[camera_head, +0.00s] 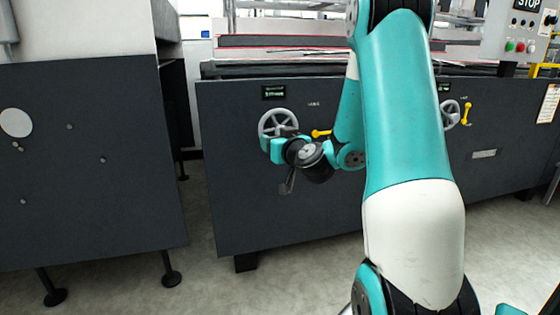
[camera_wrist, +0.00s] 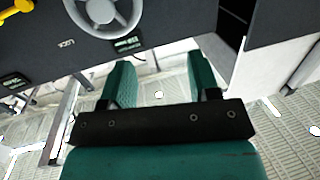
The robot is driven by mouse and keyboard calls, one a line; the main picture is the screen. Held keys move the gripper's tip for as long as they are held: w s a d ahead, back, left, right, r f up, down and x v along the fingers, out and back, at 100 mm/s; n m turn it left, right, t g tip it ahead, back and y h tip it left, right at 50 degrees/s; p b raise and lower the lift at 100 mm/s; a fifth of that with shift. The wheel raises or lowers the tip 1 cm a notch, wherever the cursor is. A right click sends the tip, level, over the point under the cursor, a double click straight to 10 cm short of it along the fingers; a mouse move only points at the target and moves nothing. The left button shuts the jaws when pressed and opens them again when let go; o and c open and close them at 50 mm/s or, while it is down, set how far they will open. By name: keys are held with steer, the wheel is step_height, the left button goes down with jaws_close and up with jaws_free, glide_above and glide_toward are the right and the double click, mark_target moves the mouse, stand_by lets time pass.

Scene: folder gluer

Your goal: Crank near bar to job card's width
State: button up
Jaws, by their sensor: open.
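A grey spoked handwheel (camera_head: 278,122) is on the dark machine panel, with a small display (camera_head: 273,92) above it and a yellow lever (camera_head: 320,133) at its right. The wheel also shows at the top of the wrist view (camera_wrist: 105,12), partly cut off, with its display (camera_wrist: 128,43). My gripper (camera_wrist: 160,78) is open and empty; its two teal fingers are apart, and the wheel is not between them. In the head view my wrist overlaps the wheel's lower part. A white printed card (camera_head: 549,103) is on the panel's far right; its text is unreadable.
A second handwheel (camera_head: 450,115) with a yellow lever (camera_head: 466,114) and display (camera_head: 443,87) is farther right, partly behind my arm. A dark cabinet (camera_head: 85,155) stands at the left, with a narrow gap before the machine. A control panel (camera_head: 522,35) with buttons is at the upper right.

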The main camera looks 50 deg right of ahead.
steer(key=s+d+f+m+g+h+b, duration=0.1)
steer(key=s+d+f+m+h, duration=0.1)
steer(key=d+f+h, duration=0.3)
steer(key=y+p, duration=0.2)
steer(key=p, duration=1)
glide_toward(278, 128)
steer(key=w+d+f, duration=0.1)
steer(key=w+d, duration=0.3)
steer(key=x, duration=0.3)
steer(key=f+p+x, duration=0.1)
steer(key=x, duration=0.1)
steer(key=shift+a, duration=0.1)
steer(key=shift+w+d+h, duration=0.3)
steer(key=shift+w+d, duration=0.15)
steer(key=shift+w, duration=0.2)
steer(key=shift+c, duration=0.5)
steer(key=c, duration=0.9)
